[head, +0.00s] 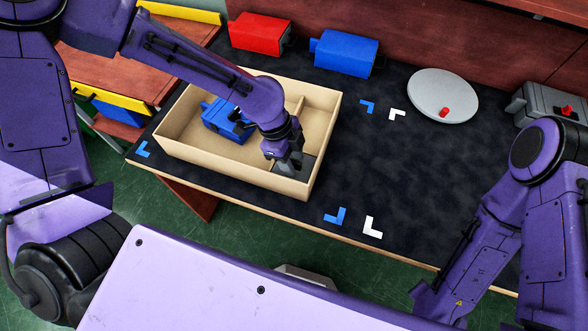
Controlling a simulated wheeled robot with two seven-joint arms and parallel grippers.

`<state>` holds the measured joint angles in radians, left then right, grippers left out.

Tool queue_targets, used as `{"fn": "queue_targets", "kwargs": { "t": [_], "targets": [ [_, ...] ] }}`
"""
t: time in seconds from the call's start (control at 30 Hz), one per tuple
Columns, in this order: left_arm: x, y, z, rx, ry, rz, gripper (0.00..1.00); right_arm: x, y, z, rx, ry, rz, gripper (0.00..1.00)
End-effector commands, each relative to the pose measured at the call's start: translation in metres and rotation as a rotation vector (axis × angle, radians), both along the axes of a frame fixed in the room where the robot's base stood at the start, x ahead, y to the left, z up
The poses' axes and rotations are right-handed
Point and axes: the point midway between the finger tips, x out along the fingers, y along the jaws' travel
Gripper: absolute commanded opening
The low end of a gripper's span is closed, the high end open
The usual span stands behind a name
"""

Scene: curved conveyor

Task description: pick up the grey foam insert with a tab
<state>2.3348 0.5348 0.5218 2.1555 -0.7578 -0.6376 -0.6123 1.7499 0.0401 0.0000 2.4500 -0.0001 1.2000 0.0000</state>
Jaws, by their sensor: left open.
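A tan open box (232,175) with a divider stands on the dark table mat. A dark grey piece (308,160), which looks like the foam insert, lies in the box's front right compartment. Its tab cannot be made out, and my gripper covers part of it. My left gripper (288,166) points down into that compartment, open, right at the grey piece. Whether the fingers touch it cannot be told. My right arm is at the right of the head view, and its gripper does not show.
A blue object (225,121) lies in the box's left part. A red block (258,34) and a blue block (345,53) stand at the back. A round grey plate (442,92) holds a small red piece (444,112). The mat's middle right is clear apart from corner marks.

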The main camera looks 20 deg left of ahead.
Motion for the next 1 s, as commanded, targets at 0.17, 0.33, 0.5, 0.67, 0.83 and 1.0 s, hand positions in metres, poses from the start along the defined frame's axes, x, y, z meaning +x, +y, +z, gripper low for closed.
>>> {"fn": "queue_targets", "kwargs": {
  "t": [0.17,0.33,0.5,0.67,0.83,1.0],
  "targets": [
    [0.000,0.000,0.000,0.000,0.000,0.000,0.13,0.000,0.000,0.000,0.000,0.000,0.000,0.36],
    [0.000,0.000,0.000,0.000,0.000,0.000,0.00,0.000,0.000,0.000,0.000,0.000,0.000,0.36],
    [0.000,0.000,0.001,0.000,0.000,0.001,0.00,0.000,0.000,0.000,0.000,0.000,0.000,0.36],
    [0.001,0.000,0.010,0.000,-0.002,0.002,0.00,0.000,0.000,0.001,0.000,0.000,0.000,0.36],
    [0.002,0.000,0.051,-0.002,-0.006,0.001,0.00,0.000,0.000,0.005,0.000,0.000,0.000,0.36],
    [0.001,0.000,0.086,-0.001,-0.003,0.001,0.00,0.000,0.000,0.007,0.000,0.000,0.000,0.36]
  ]
}}
